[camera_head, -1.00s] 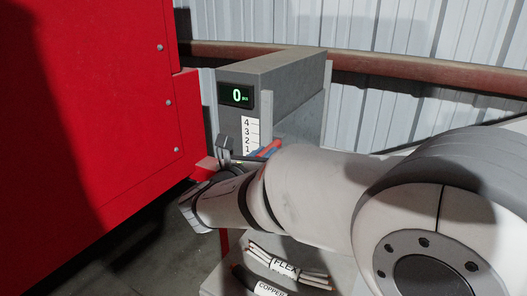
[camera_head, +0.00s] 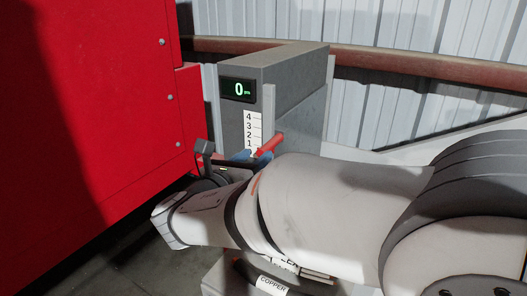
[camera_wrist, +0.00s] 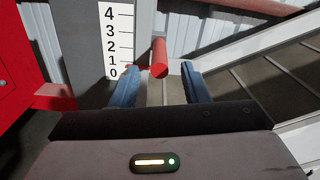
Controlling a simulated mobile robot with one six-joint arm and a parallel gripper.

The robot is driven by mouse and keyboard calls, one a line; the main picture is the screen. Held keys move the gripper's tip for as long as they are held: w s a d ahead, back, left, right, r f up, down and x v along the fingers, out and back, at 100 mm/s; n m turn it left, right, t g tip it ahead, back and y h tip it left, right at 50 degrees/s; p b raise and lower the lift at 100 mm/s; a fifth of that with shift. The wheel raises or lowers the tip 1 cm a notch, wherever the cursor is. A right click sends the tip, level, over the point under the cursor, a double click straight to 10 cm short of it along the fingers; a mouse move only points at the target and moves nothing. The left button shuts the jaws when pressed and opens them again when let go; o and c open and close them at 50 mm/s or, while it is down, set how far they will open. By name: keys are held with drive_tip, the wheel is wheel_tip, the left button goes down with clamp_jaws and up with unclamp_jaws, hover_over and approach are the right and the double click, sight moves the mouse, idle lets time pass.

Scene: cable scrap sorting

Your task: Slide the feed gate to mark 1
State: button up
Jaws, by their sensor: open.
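The feed gate's red handle (camera_head: 270,143) sticks out beside the lower end of the white scale strip (camera_head: 253,131) on the grey housing. In the wrist view the handle (camera_wrist: 159,58) points toward me, and a small red tip meets the scale strip (camera_wrist: 113,42) between 0 and 1. My gripper (camera_wrist: 160,78) is open. Its blue fingers stand left and right of the handle, and no contact shows. In the head view my gripper (camera_head: 248,156) is mostly hidden behind my wrist, with a little blue showing by the handle. The gate panel itself is not clearly visible.
A large red machine (camera_head: 95,110) stands close on the left. A tray labelled COPPER (camera_head: 273,285) lies below my arm. A rusty pipe (camera_head: 430,67) runs along the corrugated wall behind.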

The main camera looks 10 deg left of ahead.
drive_tip(key=shift+v, duration=0.95)
drive_tip(key=shift+c, duration=0.4)
drive_tip(key=shift+w+f+b, duration=0.1)
drive_tip(key=shift+f+b, duration=0.3)
drive_tip(key=shift+c, duration=0.7)
drive_tip(key=w+f+b, duration=0.1)
drive_tip(key=f+b, duration=0.2)
drive_tip(key=b, duration=0.1)
drive_tip(key=w+f+m+t+b, duration=0.1)
drive_tip(key=w+f+b, duration=0.1)
drive_tip(key=f+b, duration=0.1)
drive_tip(key=w+f+m+t+h+b, duration=0.1)
drive_tip(key=f+b, duration=0.3)
drive_tip(key=b, duration=0.1)
drive_tip(key=shift+w, duration=0.25)
clamp_jaws()
drive_tip(key=shift+t, duration=0.3)
drive_tip(key=shift+w+d+r, duration=0.5)
drive_tip(key=shift+w+r, duration=0.6)
drive_tip(key=shift+w, duration=0.45)
drive_tip(key=shift+w+d+r, duration=0.55)
drive_tip(key=shift+w+r, duration=0.6)
drive_tip(key=shift+w, duration=0.35)
drive_tip(key=shift+w+d+r, duration=0.5)
drive_tip(key=shift+w+r, duration=0.6)
drive_tip(key=shift+w, duration=0.45)
